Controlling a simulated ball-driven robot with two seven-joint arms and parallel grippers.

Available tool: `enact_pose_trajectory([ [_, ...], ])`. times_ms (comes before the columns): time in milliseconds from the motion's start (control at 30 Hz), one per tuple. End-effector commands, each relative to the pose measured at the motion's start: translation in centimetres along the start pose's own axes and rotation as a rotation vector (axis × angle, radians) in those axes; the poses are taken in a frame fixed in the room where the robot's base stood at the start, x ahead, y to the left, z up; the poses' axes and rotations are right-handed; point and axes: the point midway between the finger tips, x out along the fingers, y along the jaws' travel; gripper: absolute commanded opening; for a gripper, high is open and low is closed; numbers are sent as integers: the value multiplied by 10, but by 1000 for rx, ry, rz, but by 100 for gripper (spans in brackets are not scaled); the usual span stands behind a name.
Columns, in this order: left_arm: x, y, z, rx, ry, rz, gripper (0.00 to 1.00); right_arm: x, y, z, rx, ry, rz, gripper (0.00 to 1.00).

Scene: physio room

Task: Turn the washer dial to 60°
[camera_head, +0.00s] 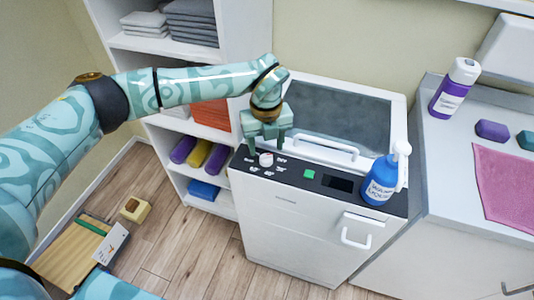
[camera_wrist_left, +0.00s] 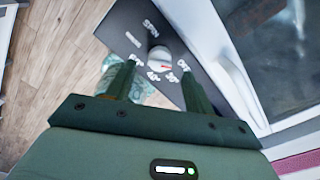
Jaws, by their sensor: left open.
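The washer (camera_head: 290,222) is a white cabinet with a dark control strip along its top front edge. Its dial (camera_head: 266,159) is a small white knob with a red mark, at the left of the strip, ringed by white labels. My right gripper is not in view.
A green button (camera_head: 309,174) and a dark display lie right of the dial. A blue bottle (camera_head: 381,179) stands at the strip's right end. A white handle (camera_head: 325,150) crosses the lid's front. Shelves with towels (camera_head: 190,22) stand behind left; a counter (camera_head: 438,150) is at right.

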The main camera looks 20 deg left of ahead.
Motion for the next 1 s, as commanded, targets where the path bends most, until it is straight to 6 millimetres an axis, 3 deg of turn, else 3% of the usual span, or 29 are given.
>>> enact_pose_trajectory([
  [33, 12, 0, 0, 0, 2, 1, 53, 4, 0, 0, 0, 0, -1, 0],
  [200, 31, 0, 0, 0, 1, -1, 53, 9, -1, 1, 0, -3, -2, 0],
  [567, 36, 0, 0, 0, -1, -1, 53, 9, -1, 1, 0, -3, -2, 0],
  [733, 35, 0, 0, 0, -1, -1, 9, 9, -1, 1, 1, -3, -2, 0],
  [1000, 35, 0, 0, 12, 0, -1, 9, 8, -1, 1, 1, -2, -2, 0],
])
